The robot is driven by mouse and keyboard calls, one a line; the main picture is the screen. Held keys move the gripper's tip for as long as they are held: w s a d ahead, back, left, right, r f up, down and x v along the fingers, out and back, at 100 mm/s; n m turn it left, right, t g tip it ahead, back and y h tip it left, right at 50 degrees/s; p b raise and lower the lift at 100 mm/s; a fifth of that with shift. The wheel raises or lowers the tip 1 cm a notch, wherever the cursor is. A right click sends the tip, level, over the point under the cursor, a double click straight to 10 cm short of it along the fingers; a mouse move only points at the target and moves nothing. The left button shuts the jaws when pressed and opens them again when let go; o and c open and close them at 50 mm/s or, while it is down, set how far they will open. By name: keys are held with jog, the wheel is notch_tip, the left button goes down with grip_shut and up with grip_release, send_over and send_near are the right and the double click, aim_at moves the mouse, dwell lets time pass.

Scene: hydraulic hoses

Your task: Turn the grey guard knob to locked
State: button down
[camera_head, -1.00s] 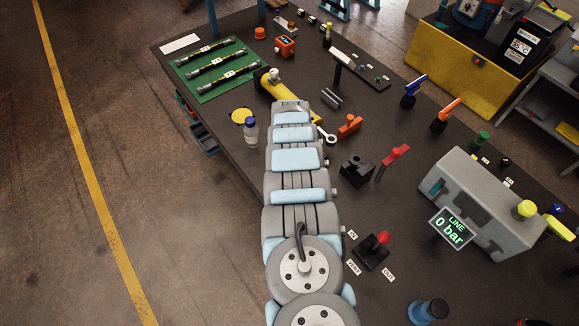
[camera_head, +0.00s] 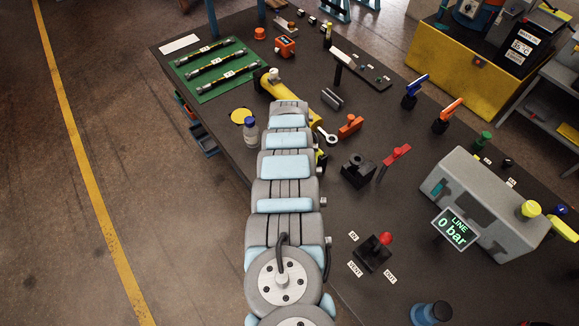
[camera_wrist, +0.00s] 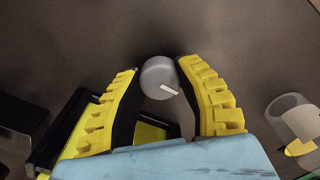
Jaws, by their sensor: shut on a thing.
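The grey guard knob (camera_wrist: 160,77) is a round cap with a small white mark on its lower right side, in the middle of the wrist view. My gripper (camera_wrist: 158,72) has its two yellow-ridged fingers on either side of the knob, shut on it at the fingertips. A yellow body (camera_wrist: 151,133) with black edges lies below the knob, partly hidden by my fingers. In the head view, a yellow body (camera_head: 298,106) shows beyond my arm with a pale grey cap (camera_head: 273,75) at its far end. My fingers cannot be made out clearly there.
A blue-capped bottle (camera_head: 250,131) stands close to the left of my arm. An orange block (camera_head: 350,126), a black block (camera_head: 358,171) and a red-handled lever (camera_head: 396,158) are to the right. A green mat (camera_head: 212,69) with hoses lies at the back left.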

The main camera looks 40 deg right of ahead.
jog(key=c, duration=0.6)
grip_release()
jog(key=shift+r, duration=0.1)
jog(key=shift+r, duration=0.85)
jog(key=shift+a+r, duration=0.1)
jog(key=shift+r, duration=0.6)
notch_tip(320, 180, up, 9)
jog(key=shift+f, duration=0.2)
